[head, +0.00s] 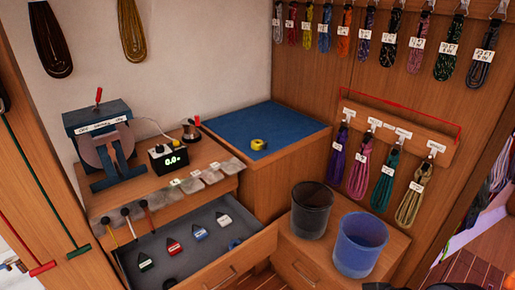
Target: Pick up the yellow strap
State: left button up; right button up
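Nothing in view is clearly a yellow strap. A small yellow coil-like thing (259,144) lies on the blue mat (285,120) on the cabinet at the back; I cannot tell if it is a strap or a tape measure. A yellow-brown coil (132,32) hangs high on the white wall. A yellowish coil (309,24) hangs in the top row of labelled lines. The open drawer (205,270) holds several small labelled bundles in green, red and blue. Neither gripper can be made out; dark shapes at the bottom edge are too cut off to tell.
A bench with a blue-framed device (97,118) and a display box (168,158) stands above the open drawer. A dark bin (311,210) and a blue bin (360,243) stand on a low cabinet at right. Labelled coils hang behind them. Most of the blue mat is bare.

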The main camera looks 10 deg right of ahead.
aim_at(256, 144)
jog(key=i+l, duration=0.2)
jog(key=l, duration=0.15)
jog(key=i+l, duration=0.2)
jog(key=l, duration=0.15)
jog(key=i+l, duration=0.2)
jog(key=l, duration=0.15)
jog(key=i+l+u, duration=0.1)
jog(key=u, duration=0.4)
jog(key=i+l+u, duration=0.1)
jog(key=l+u, duration=0.25)
jog(key=u, duration=0.75)
